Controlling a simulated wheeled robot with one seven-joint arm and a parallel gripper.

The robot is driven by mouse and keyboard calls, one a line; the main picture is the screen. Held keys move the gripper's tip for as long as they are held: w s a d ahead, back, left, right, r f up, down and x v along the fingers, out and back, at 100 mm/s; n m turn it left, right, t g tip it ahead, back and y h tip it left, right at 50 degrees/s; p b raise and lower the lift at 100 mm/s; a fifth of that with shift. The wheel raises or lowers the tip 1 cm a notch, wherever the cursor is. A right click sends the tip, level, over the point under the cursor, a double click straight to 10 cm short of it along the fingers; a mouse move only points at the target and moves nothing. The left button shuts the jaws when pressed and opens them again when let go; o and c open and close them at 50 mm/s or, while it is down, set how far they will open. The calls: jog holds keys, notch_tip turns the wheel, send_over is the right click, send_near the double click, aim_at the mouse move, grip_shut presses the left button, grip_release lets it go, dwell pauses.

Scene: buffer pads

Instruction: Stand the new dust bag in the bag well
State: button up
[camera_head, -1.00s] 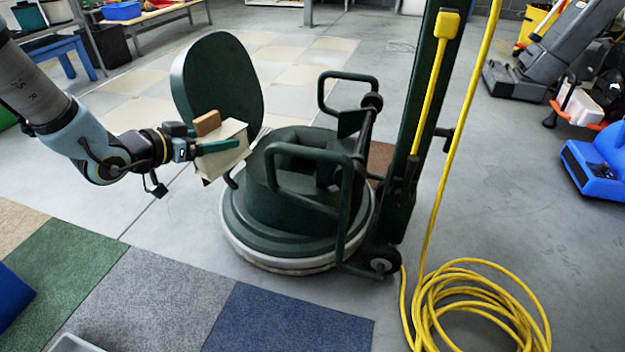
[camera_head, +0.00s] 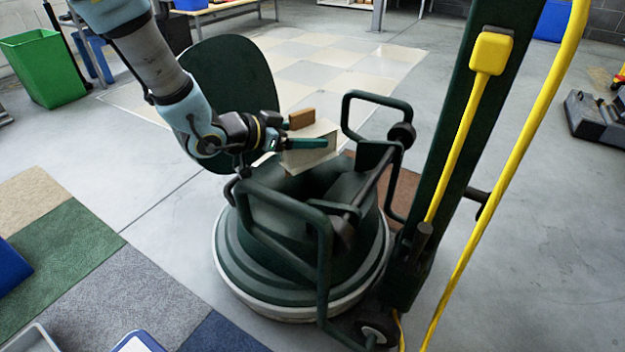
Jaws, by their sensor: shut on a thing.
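The dust bag (camera_head: 309,158) is a pale cream block with a brown piece (camera_head: 301,119) at its top. My gripper (camera_head: 303,138) is shut on it, with a green finger across its near side. The bag is held nearly upright, slightly tilted, over the back of the dark green floor machine (camera_head: 290,280). The bag well (camera_head: 318,185) shows as a dark opening in the machine's top, just below the bag. The bag's lower end is close to the opening; I cannot tell whether it is inside. The round green lid (camera_head: 228,75) stands raised behind my arm.
The machine's tube handles (camera_head: 322,250) stand in front and to the right of the well. A thick green post (camera_head: 455,140) with a yellow cable (camera_head: 515,170) rises at the right. Carpet tiles (camera_head: 70,240) lie at the lower left.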

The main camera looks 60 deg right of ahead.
aim_at(306, 165)
notch_tip(306, 165, down, 7)
jog(key=b, duration=0.3)
jog(key=shift+f, duration=0.1)
jog(key=shift+f, duration=0.1)
jog(key=shift+f, duration=0.35)
jog(key=shift+f+b, duration=0.15)
jog(key=shift+b, duration=0.15)
jog(key=o, duration=1.2)
